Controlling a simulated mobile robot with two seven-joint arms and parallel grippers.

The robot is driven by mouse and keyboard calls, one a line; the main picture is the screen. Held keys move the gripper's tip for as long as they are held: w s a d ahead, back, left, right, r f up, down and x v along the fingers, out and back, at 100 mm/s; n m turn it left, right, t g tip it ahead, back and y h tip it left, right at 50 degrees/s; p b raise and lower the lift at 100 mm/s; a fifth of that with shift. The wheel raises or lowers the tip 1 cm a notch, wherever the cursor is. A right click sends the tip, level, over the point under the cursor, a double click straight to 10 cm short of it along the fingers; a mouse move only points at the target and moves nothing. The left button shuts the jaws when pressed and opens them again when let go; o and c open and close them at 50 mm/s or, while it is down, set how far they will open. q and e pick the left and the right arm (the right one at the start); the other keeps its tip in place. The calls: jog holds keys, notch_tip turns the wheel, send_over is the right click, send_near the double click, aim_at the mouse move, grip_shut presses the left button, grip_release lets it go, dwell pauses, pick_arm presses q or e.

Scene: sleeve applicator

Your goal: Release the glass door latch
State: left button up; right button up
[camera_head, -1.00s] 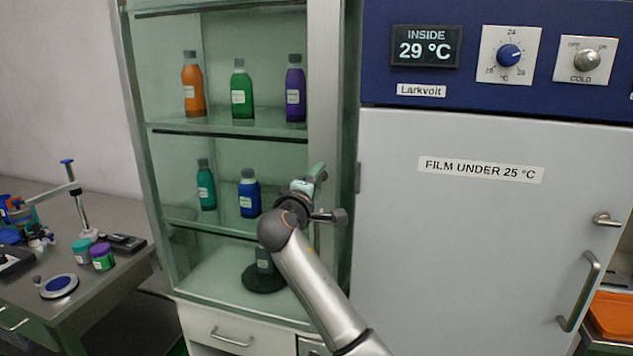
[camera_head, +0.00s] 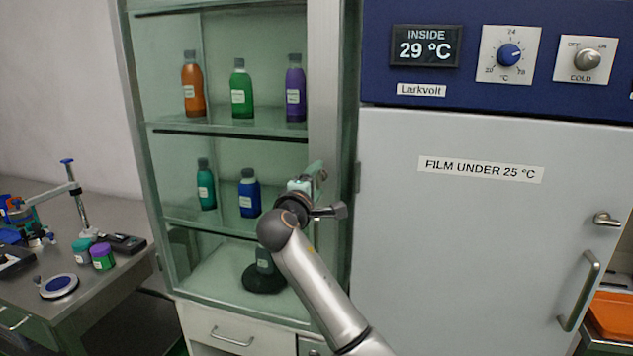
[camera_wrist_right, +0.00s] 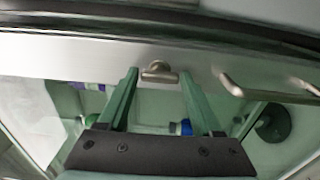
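The glass-door cabinet (camera_head: 333,60) stands in the middle of the head view, and its door looks closed. The latch (camera_wrist_right: 158,76), a small metal T-shaped turn piece on the pale door frame, shows in the right wrist view. My right gripper (camera_wrist_right: 159,84) is open, with one green finger on each side of the latch and a gap on both sides. In the head view my right gripper (camera_head: 316,175) is at the door's right frame and hides the latch. My left gripper is not in view.
A bar handle (camera_wrist_right: 268,95) sits on the door frame beside the latch. Bottles, including an orange one (camera_head: 193,88), stand on shelves behind the glass. A grey film cabinet (camera_head: 450,240) stands close on the right. A workbench (camera_head: 120,275) with jars is at the left.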

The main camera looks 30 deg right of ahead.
jog(key=o, duration=0.3)
jog(key=b+v, duration=0.2)
jog(key=v, duration=1)
jog(key=shift+s+a+b, duration=0.15)
jog(key=shift+s+b, duration=0.05)
jog(key=shift+b, duration=0.15)
jog(key=shift+f, duration=0.1)
